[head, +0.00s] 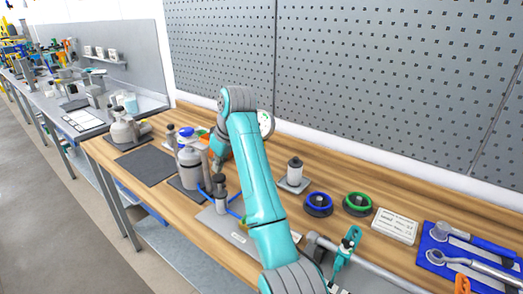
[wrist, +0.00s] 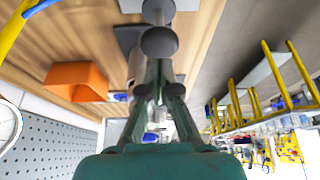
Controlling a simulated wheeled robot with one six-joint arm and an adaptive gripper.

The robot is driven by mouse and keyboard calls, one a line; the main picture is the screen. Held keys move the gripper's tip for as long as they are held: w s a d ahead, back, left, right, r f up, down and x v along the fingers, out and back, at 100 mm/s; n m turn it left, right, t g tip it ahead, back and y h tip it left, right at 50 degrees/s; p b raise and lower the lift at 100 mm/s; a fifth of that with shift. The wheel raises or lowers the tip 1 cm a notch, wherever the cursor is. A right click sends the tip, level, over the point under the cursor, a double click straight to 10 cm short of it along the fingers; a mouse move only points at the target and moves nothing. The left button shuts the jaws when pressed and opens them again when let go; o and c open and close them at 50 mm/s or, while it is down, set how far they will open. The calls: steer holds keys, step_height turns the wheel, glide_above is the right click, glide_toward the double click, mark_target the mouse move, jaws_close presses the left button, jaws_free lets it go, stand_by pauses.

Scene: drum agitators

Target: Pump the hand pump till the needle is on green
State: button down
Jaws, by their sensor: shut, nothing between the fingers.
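The hand pump (head: 221,203) is a grey upright cylinder with a dark round knob, standing on a grey plate with a blue hose beside it. In the wrist view its round knob (wrist: 159,42) is just beyond my fingertips. My gripper (head: 217,167) is shut and empty, pointing down above the pump; in the wrist view its fingers (wrist: 158,80) meet close to the knob. I cannot tell whether they touch it. A white round gauge (head: 266,122) is partly hidden behind my arm. It is cut off at the wrist view's left edge (wrist: 8,124). Its needle cannot be read.
A grey bottle (head: 189,166) and blue-capped containers stand left of the pump. An orange bin (wrist: 75,78) is nearby. Blue (head: 318,204) and green (head: 357,203) handwheels and a blue tool mat (head: 440,262) are at right. A dark mat (head: 146,166) at left is bare.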

mark_target(221, 178)
steer(key=shift+f, duration=0.1)
stand_by(2.3)
stand_by(0.4)
stand_by(2.2)
stand_by(0.3)
steer(key=shift+f, duration=2.8)
steer(key=shift+r, duration=2.9)
steer(key=shift+r, duration=0.1)
